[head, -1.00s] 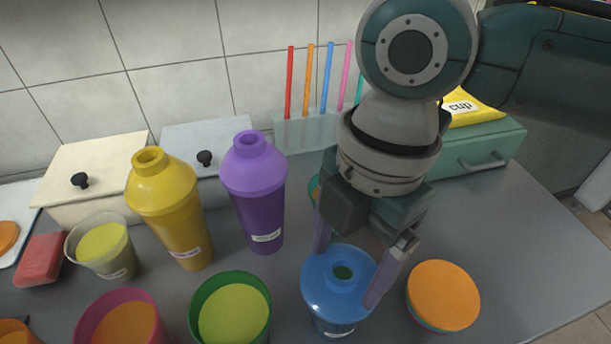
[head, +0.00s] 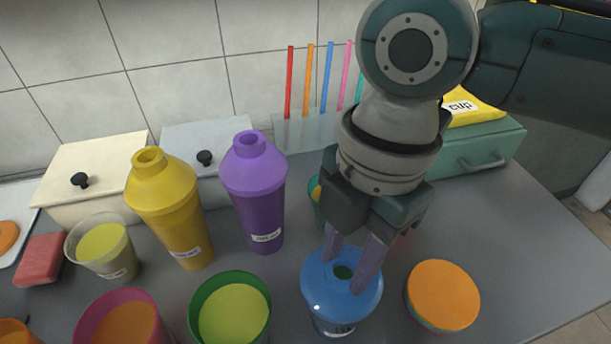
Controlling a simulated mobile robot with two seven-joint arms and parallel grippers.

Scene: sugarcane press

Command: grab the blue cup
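The blue cup (head: 338,312) stands upright on the grey counter at the front, right of centre. It is a shaker shape with a narrow neck, a small hole on top and a label low on its front. My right gripper (head: 343,273) comes down from above. Its two purple-grey fingers are drawn in against the neck of the blue cup, one on each side. My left gripper is not in view.
Close to the left are a green cup (head: 236,317), a purple shaker (head: 254,190) and a yellow shaker (head: 170,215). An orange-topped cup (head: 443,294) stands close on the right. Straws (head: 327,80) stand behind. The counter is clear at far right.

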